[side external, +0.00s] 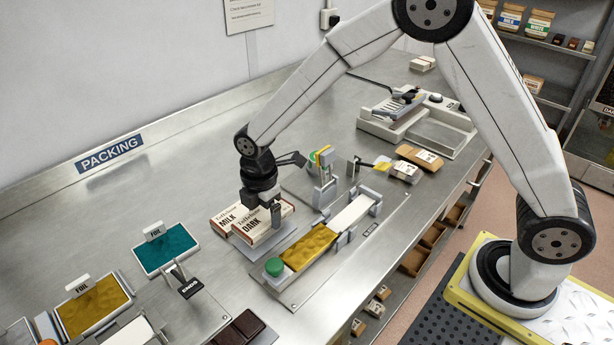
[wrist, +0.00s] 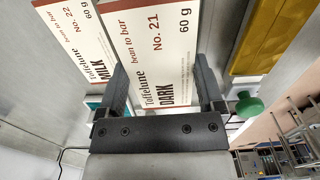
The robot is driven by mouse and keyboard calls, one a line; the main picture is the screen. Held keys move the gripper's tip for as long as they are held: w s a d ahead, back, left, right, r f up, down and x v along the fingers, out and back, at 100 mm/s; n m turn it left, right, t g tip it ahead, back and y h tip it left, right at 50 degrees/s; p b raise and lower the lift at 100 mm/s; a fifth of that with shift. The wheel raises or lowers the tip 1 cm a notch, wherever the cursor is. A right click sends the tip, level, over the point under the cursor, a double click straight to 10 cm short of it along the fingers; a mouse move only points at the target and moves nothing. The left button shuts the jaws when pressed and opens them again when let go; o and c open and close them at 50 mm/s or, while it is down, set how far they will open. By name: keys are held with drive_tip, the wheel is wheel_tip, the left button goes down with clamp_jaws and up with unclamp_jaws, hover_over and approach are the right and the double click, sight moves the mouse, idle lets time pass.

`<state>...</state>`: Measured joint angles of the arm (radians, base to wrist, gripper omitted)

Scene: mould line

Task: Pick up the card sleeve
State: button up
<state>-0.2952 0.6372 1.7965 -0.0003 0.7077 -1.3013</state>
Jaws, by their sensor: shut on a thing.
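Two card sleeves, white with dark red bands, are side by side on a grey plate. The MILK sleeve (side external: 227,218) is on the left, and it also shows in the wrist view (wrist: 75,35). The DARK sleeve (side external: 258,232) is beside it; in the wrist view it (wrist: 155,45) lies between my fingers. My gripper (side external: 263,208) points down and is shut on the DARK sleeve, one finger along each side, as the wrist view (wrist: 162,80) shows. I cannot tell whether the sleeve touches the plate. Its far top part is hidden by my gripper in the side view.
Right of the sleeves is a fixture with gold foil (side external: 311,246) and a green knob (side external: 274,267). A teal foil tray (side external: 166,250) and a gold foil tray (side external: 92,305) are at the left. A grey machine (side external: 425,122) stands at the back. Bare steel bench lies behind the sleeves.

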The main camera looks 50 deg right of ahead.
drive_tip(key=s+d+r, duration=0.3)
drive_tip(key=s+r, duration=0.8)
drive_tip(key=s, duration=0.2)
drive_tip(key=shift+s+d+r, duration=0.15)
drive_tip(key=shift+s, duration=0.2)
drive_tip(key=shift+d, duration=0.1)
idle(0.5)
drive_tip(key=w+d+f, duration=0.1)
drive_tip(key=d+f, duration=0.1)
drive_tip(key=d, duration=0.2)
drive_tip(key=w+d+f, duration=0.1)
drive_tip(key=d+f, duration=0.1)
drive_tip(key=d, duration=0.2)
drive_tip(key=d+f, duration=0.2)
drive_tip(key=d, duration=0.3)
drive_tip(key=shift+w+f, duration=0.2)
drive_tip(key=shift+w, duration=0.2)
drive_tip(key=shift+f, duration=0.1)
